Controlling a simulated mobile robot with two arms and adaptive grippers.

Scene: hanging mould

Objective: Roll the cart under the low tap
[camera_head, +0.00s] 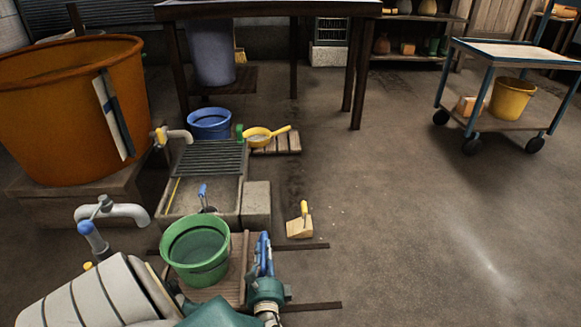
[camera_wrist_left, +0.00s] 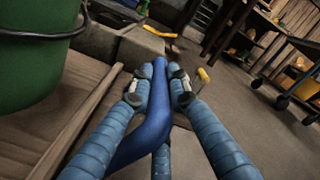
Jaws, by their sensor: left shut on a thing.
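A low slatted wooden cart (camera_head: 238,270) carries a green bucket (camera_head: 197,248); in the left wrist view its boards (camera_wrist_left: 85,110) lie beside my fingers. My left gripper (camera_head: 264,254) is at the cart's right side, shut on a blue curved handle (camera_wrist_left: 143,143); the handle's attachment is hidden. A grey tap with a blue lever (camera_head: 115,212) stands left of the green bucket. A second tap with a yellow lever (camera_head: 175,135) stands at the sink's far left. I cannot tell which is the low tap. My right gripper is not in view.
A stone sink with a dark grate (camera_head: 208,158) stands beyond the cart. Dark floor bars (camera_head: 318,245) lie by the cart. A wooden block and a yellow-handled tool (camera_head: 300,226) lie to the right. A blue trolley (camera_head: 508,122) stands far right; floor between is clear.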

